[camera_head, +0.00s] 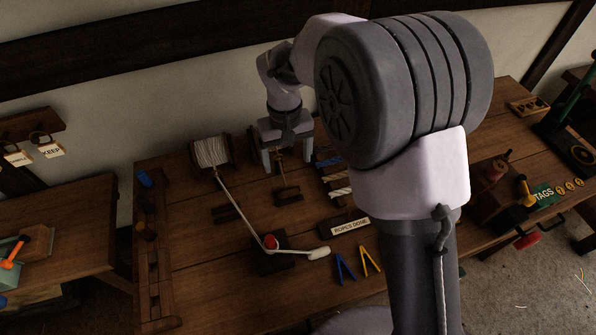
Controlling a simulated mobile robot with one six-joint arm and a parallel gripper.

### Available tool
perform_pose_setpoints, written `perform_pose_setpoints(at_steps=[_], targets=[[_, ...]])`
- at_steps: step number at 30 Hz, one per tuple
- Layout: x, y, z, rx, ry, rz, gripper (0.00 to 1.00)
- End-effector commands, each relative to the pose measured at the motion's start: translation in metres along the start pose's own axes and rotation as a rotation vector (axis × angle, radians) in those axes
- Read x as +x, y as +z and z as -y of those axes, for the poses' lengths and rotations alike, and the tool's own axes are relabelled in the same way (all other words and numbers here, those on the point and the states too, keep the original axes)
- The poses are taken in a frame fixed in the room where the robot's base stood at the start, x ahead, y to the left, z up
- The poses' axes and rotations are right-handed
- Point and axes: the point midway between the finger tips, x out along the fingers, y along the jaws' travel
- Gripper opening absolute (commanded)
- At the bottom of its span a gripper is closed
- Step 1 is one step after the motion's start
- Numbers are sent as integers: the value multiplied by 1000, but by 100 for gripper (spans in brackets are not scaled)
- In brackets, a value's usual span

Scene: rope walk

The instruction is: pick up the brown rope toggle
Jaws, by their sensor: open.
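My gripper (287,158) points down over the far middle of the wooden bench, its two pale fingers apart. Below and between the fingers, a thin brown upright piece (281,171) rises from a small dark brown base (287,194). This may be the brown rope toggle, but it is too small and dark to be sure. I cannot tell whether the fingers touch it. No other toggle shows clearly, and my arm hides part of the bench to the right.
A white rope reel (211,152) stands left of my gripper, its cord running to a red knob (270,242). A rack of rope pieces (338,178) is close at right. A "ROPES DONE" sign (350,227) and blue and yellow clips (369,259) lie nearer.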

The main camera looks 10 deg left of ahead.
Motion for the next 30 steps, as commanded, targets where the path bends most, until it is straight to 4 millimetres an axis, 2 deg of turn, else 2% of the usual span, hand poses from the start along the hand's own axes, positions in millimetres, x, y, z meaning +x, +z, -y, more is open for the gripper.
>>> perform_pose_setpoints(at_steps=[1,6,9,14,20,22,27,30], targets=[[23,1,0,0,0,4,80],[70,1,-1,2,0,3,80],[85,0,-1,2,0,1,80],[98,0,-1,4,-1,0,80],[138,-1,-1,3,0,2,80],[143,-1,-1,3,0,1,80],[141,-1,-1,4,0,0,80],[140,-1,-1,4,0,0,60]])
